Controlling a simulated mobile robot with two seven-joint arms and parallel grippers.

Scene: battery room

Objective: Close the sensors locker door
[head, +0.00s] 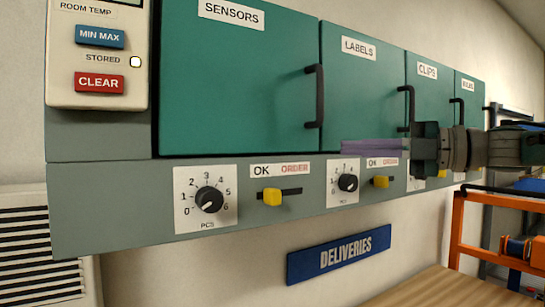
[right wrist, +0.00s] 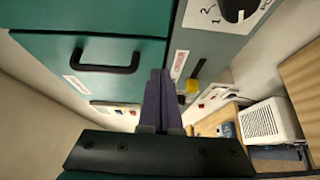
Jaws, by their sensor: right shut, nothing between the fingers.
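The sensors locker door (head: 235,85) is a teal panel with a SENSORS label at its top and a black handle (head: 315,96) at its right edge. In the head view it looks about flush with the labels door (head: 362,95) beside it, with a dark line along its left edge. My right gripper (head: 346,147) comes in from the right with its purple fingers together and empty, in front of the lower part of the labels door, right of the sensors handle. Its fingers (right wrist: 160,74) also show shut in the right wrist view. My left gripper is not in view.
A grey panel with dials (head: 209,199) and yellow sliders (head: 272,196) runs below the doors. The clips door (head: 427,75) is further right. A room temperature unit (head: 98,55) is at left. A DELIVERIES sign (head: 339,254) and wooden surface (head: 440,290) are below.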

